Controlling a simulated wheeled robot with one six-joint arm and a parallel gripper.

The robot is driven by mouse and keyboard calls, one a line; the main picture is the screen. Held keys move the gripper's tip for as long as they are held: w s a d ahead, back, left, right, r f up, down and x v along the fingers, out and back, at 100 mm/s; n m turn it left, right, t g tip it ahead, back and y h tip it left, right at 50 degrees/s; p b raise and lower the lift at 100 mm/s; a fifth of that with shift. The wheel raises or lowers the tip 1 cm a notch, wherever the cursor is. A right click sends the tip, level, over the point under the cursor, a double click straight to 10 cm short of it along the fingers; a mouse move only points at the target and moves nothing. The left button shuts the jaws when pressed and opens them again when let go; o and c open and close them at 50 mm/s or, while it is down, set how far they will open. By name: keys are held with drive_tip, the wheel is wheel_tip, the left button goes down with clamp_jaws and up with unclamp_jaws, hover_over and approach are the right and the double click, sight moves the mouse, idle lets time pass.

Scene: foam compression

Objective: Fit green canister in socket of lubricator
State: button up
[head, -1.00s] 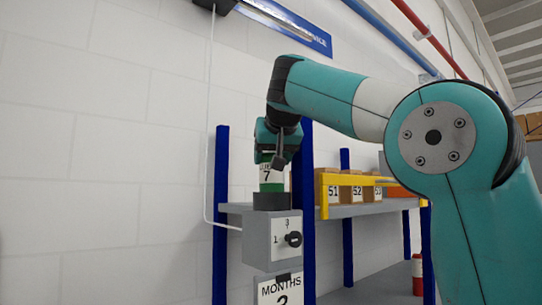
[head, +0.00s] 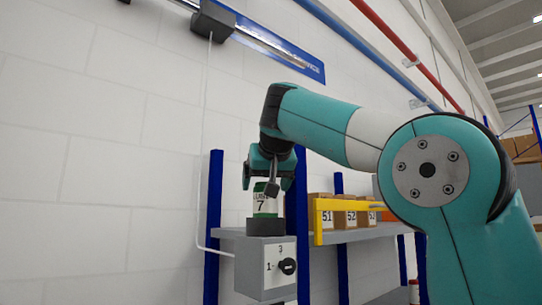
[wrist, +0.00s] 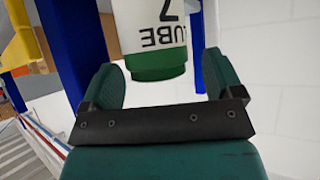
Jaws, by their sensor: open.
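The green canister (head: 264,204), with a white "LUBE 7" label and green ends, stands upright in the dark socket (head: 265,228) on top of the grey lubricator box (head: 262,266). The socket hides its foot, so I cannot tell how deep it sits. My gripper (head: 265,182) is open just above the canister's top. In the wrist view the canister (wrist: 158,63) shows its green end near the fingertips, with gaps on both sides. No finger appears to grip it.
A shelf (head: 350,230) with numbered boxes (head: 345,212), blue posts and a yellow rail (head: 345,208) stands to the right, behind the lubricator. A dial (head: 287,266) is on the box front. A thin conduit (head: 202,170) runs up the wall at left.

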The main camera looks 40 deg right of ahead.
drive_tip(key=p+v, duration=0.7)
drive_tip(key=v, duration=0.9)
drive_tip(key=shift+s+a+r, duration=0.15)
drive_tip(key=shift+s, duration=0.2)
